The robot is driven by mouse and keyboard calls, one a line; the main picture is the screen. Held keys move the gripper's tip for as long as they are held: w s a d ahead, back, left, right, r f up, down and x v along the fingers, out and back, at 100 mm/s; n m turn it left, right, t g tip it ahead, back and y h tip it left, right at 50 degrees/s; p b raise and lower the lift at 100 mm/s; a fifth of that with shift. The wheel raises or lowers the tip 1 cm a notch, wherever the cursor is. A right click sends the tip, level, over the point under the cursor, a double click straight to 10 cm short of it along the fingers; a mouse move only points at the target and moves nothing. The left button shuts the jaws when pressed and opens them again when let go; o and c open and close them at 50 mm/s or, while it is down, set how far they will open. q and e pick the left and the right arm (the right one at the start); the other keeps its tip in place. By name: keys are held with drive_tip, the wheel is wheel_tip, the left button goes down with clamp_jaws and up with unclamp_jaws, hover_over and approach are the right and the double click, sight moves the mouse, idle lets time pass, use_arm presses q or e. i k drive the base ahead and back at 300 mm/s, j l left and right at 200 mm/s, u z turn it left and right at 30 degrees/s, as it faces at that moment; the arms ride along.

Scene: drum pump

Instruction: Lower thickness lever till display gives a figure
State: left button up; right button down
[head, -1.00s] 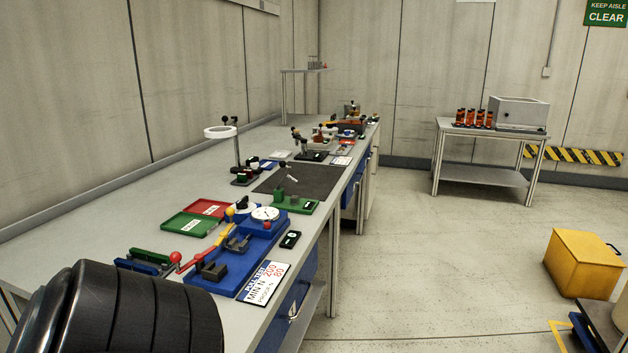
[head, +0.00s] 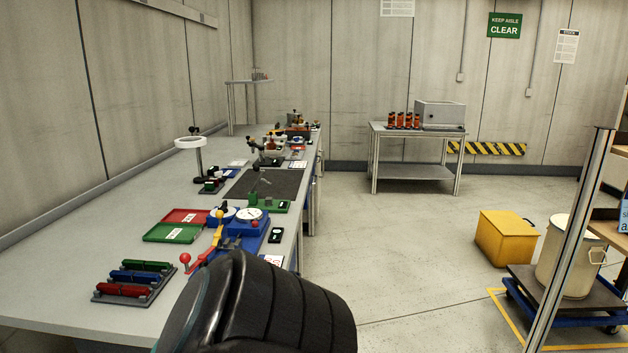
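A green-based gauge (head: 270,206) stands on the long grey bench beside the dark mat. A thin pale lever (head: 262,181) seems to rise above it. A small display window shows on its block, too small to read. I cannot tell for certain whether this is the thickness gauge. Nearer, a blue fixture (head: 240,236) carries a round white dial (head: 249,213) and a yellow and red lever arm with a red ball end. A small black unit with a pale window (head: 275,235) lies to its right. Neither gripper is in view.
A dark ribbed part, apparently my arm, covers the bench's near corner. Left of it is a rack (head: 135,283) of red, blue and green pieces. Red and green trays (head: 172,233) lie behind. Right stand a yellow bin (head: 506,238) and a trolley (head: 590,312). The middle floor is clear.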

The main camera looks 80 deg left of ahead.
sight(256, 167)
drive_tip(key=k+j+z, duration=0.15)
drive_tip(key=z, duration=0.3)
drive_tip(key=k+z, duration=0.45)
drive_tip(key=u, duration=0.5)
drive_tip(key=j+u, duration=0.2)
drive_tip(key=u, duration=0.25)
drive_tip(key=j+u, duration=0.1)
drive_tip(key=u, duration=0.4)
drive_tip(key=j+u, duration=0.1)
drive_tip(key=u, duration=0.4)
drive_tip(key=j+u, duration=0.15)
drive_tip(key=u, duration=0.35)
drive_tip(key=j+u, duration=0.1)
drive_tip(key=u, duration=0.85)
drive_tip(key=k, duration=0.15)
drive_tip(key=k+z, duration=0.55)
drive_tip(key=i+l+z, duration=0.15)
drive_tip(key=z, duration=0.2)
drive_tip(key=i+l+z, duration=0.15)
drive_tip(key=z, duration=0.2)
drive_tip(key=i+l+z, duration=0.1)
drive_tip(key=z, duration=0.3)
drive_tip(key=i+l+u, duration=0.2)
drive_tip(key=i, duration=0.2)
drive_tip(key=i+u, duration=0.2)
drive_tip(key=i, duration=0.2)
drive_tip(key=i+l+u, duration=0.25)
drive_tip(key=i, duration=0.1)
